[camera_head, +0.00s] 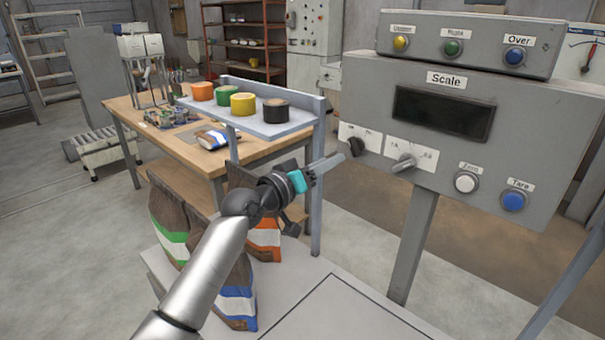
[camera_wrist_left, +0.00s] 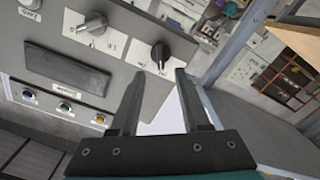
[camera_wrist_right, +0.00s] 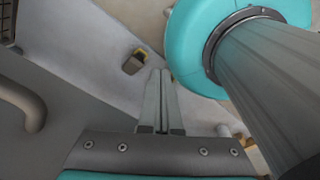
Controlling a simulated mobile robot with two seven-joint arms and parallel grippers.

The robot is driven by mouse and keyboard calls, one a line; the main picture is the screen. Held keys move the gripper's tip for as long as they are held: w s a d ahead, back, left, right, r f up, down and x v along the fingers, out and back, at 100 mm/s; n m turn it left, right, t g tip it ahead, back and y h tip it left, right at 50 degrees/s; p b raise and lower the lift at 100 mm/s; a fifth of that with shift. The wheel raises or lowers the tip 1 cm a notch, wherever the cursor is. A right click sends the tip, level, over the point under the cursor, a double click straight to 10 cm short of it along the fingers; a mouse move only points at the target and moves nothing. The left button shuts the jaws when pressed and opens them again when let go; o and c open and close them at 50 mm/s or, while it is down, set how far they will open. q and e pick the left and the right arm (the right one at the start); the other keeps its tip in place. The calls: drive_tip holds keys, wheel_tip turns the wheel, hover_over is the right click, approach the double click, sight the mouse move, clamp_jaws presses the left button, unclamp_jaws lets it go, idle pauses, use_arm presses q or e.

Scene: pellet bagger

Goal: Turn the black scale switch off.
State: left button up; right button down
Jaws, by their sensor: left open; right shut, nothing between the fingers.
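My right gripper (camera_wrist_right: 159,72) is shut and empty, and shows only in the right wrist view.
A grey rotary switch (camera_head: 404,163) sits right of the black one. A white button (camera_head: 466,183) and a blue button (camera_head: 513,201) are farther right. Filled bags (camera_head: 236,290) stand below my left arm. A shelf with coloured pots (camera_head: 262,130) stands left of the panel.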

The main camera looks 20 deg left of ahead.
use_arm(q)
drive_tip(key=v, duration=0.7)
drive_tip(key=shift+s+f, duration=0.1)
drive_tip(key=s+d+f+m+g, duration=0.1)
drive_tip(key=s+d+f+g, duration=0.15)
drive_tip(key=f, duration=0.35)
drive_tip(key=s+d+f+m+g, duration=0.1)
drive_tip(key=s+d+f+g, duration=0.1)
drive_tip(key=s+f, duration=0.25)
drive_tip(key=s+f+m+g+y, duration=0.1)
drive_tip(key=s+f+g+y, duration=0.25)
drive_tip(key=s+f, duration=0.65)
drive_tip(key=s+f+m+g+y, duration=0.1)
drive_tip(key=s+f+g+y, duration=0.3)
drive_tip(key=s, duration=1.1)
wheel_tip(320, 180, down, 26)
drive_tip(key=s+a+g+b, duration=0.1)
drive_tip(key=s+g+b, duration=0.1)
drive_tip(key=s+b, duration=0.1)
drive_tip(key=s+a+f+g+b, duration=0.1)
drive_tip(key=s+a+f, duration=0.1)
drive_tip(key=s+f, duration=1.2)
drive_tip(key=shift+s+a+f+g+h+b, duration=0.3)
drive_tip(key=shift+a+f+h, duration=0.05)
drive_tip(key=shift+f, duration=0.1)
